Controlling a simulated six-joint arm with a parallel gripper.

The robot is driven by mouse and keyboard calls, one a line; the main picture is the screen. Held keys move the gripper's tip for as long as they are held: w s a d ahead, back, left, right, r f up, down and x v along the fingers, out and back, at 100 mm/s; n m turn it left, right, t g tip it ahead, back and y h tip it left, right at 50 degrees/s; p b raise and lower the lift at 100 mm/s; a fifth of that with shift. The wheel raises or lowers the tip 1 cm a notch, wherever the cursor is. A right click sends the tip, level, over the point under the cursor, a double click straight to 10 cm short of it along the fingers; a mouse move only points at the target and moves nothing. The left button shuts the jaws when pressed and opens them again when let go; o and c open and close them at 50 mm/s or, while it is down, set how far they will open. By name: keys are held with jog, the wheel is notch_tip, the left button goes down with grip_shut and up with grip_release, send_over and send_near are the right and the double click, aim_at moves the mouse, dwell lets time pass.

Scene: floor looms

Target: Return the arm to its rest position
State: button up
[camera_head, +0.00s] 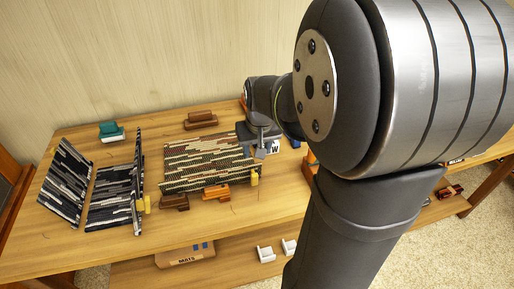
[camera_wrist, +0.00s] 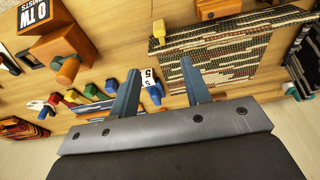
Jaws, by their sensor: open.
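My gripper (camera_head: 262,150) is at the end of my bent arm, over or beside the right edge of a striped woven mat (camera_head: 205,162) on the wooden table (camera_head: 75,245). In the wrist view my gripper (camera_wrist: 160,76) has its two blue-grey fingers spread apart, with no object held between them. The mat (camera_wrist: 235,62) lies up and to the right of the fingers there. A blue item with a white numbered card (camera_wrist: 149,77) shows beyond the gap between the fingers. My upper arm hides much of the table's right side in the head view.
Dark striped panels (camera_head: 112,195) stand at the left, one upright. A teal item (camera_head: 111,131) and brown block (camera_head: 201,120) are at the back. An orange block (camera_head: 216,191) sits at the mat's front edge. Several coloured pieces (camera_wrist: 92,92) lie left of the fingers.

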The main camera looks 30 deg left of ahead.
aim_at(255, 181)
jog(key=shift+f, duration=0.15)
jog(key=w+a+f, duration=0.1)
jog(key=f, duration=1)
jog(key=w+a+f, duration=0.1)
jog(key=f, duration=0.4)
jog(key=shift+w+a+f, duration=0.3)
jog(key=shift+w+f, duration=0.05)
jog(key=shift+r, duration=0.1)
notch_tip(255, 181, up, 16)
jog(key=s+d+r, duration=0.1)
jog(key=s+d, duration=0.2)
jog(key=w+a+f, duration=0.1)
jog(key=f, duration=0.4)
jog(key=w+a+f, duration=0.1)
jog(key=f, duration=0.5)
jog(key=w+a+f, duration=0.1)
jog(key=f, duration=0.5)
jog(key=shift+f, duration=0.25)
jog(key=shift+s+d+f+t+y, duration=0.3)
jog(key=shift+s+d+t+y, duration=0.1)
jog(key=shift+t+y, duration=0.4)
jog(key=v, duration=1.5)
jog(key=shift+r, duration=0.35)
